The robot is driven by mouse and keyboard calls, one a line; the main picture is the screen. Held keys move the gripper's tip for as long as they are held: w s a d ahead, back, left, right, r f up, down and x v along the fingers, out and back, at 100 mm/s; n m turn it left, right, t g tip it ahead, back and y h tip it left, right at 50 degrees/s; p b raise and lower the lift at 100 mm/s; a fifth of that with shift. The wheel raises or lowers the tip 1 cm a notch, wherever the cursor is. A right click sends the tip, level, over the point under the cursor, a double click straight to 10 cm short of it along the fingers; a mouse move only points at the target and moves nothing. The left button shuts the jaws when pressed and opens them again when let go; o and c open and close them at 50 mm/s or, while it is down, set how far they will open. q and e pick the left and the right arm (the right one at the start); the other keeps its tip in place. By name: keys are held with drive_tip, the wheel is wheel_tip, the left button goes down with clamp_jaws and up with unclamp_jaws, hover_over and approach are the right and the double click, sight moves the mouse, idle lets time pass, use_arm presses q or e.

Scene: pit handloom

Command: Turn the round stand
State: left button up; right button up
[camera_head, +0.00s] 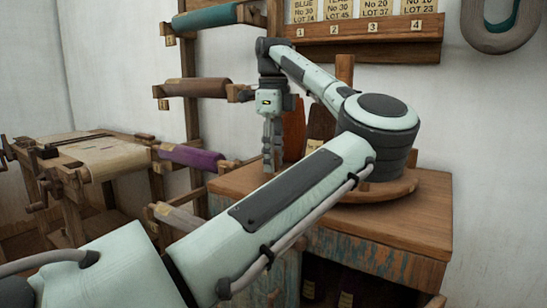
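The round stand (391,190) is a wooden disc on top of a wooden cabinet; its right front rim shows below my arm. A wooden post (345,70) rises behind my arm, and an orange-brown piece (293,133) and a dark brown piece (320,128) stand upright near it. My arm hides most of the stand's middle and front left. My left gripper (272,160) points down at the left of the stand, over the cabinet's left part. Its fingers look close together, with nothing visible between them; their gap is unclear. My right gripper is out of view.
The cabinet (430,222) has a bare top at the right front. A wall rack at left holds cloth rolls, including a purple one (192,156). A wooden loom-like table (100,158) stands far left. A numbered label board (365,29) hangs above.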

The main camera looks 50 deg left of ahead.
use_arm(q)
drive_tip(key=shift+c, duration=0.2)
clamp_jaws()
drive_tip(key=shift+a, duration=0.2)
